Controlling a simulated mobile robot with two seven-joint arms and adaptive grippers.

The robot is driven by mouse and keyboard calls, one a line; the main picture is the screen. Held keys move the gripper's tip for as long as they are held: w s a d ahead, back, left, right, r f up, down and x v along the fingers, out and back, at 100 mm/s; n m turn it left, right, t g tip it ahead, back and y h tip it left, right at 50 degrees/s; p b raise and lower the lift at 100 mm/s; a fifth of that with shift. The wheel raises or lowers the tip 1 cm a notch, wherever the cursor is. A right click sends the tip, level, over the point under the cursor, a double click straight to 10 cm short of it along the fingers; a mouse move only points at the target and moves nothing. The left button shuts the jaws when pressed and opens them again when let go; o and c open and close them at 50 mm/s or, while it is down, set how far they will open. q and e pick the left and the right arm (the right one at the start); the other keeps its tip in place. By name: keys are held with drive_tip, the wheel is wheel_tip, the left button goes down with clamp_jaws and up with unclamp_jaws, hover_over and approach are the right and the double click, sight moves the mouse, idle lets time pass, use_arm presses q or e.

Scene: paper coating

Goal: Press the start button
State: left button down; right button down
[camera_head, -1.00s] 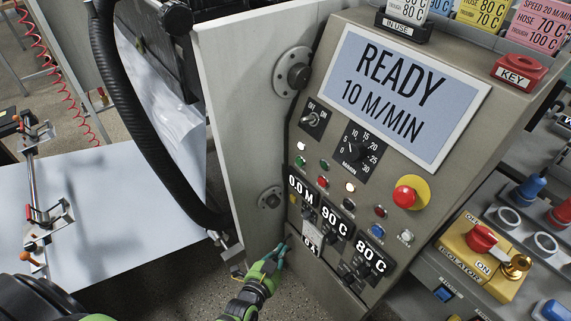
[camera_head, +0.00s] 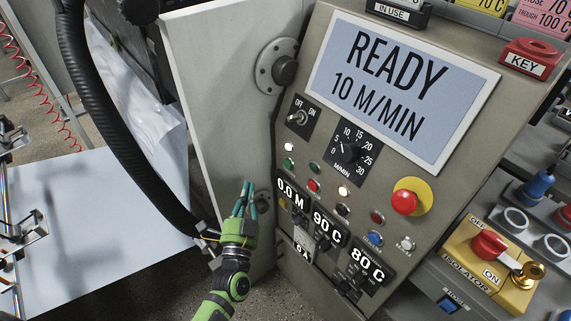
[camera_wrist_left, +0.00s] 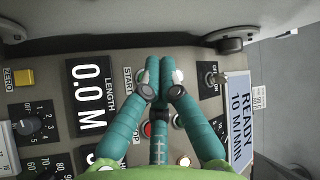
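The control panel (camera_head: 262,205) has a small round green button (camera_head: 288,162) under a white lamp on its left side. A red button (camera_head: 313,185) sits lower right of it. In the left wrist view the START label (camera_wrist_left: 128,80) shows beside my fingers, and the red button (camera_wrist_left: 147,128) sits beside the STOP label. My left gripper (camera_head: 245,190) is left of the panel buttons in the head view, its fingers pointing up. Its fingertips (camera_wrist_left: 160,62) are together and empty in the wrist view, covering the spot beside START. I cannot tell whether they touch. My right gripper is out of view.
The display (camera_head: 395,88) reads READY, 10 M/MIN. A red stop knob on a yellow disc (camera_head: 406,202) is to the right. A toggle switch (camera_head: 297,117) and speed dial (camera_head: 345,148) sit above the buttons. A black hose (camera_head: 110,150) hangs at left.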

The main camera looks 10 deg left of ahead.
sight(288, 164)
use_arm(q)
drive_tip(key=w+d+b, duration=0.3)
drive_tip(key=w+d, duration=0.2)
drive_tip(key=w, duration=0.2)
drive_tip(key=shift+d, duration=0.2)
idle(1.4)
drive_tip(key=shift+w+d, duration=0.25)
drive_tip(key=shift+w, duration=0.1)
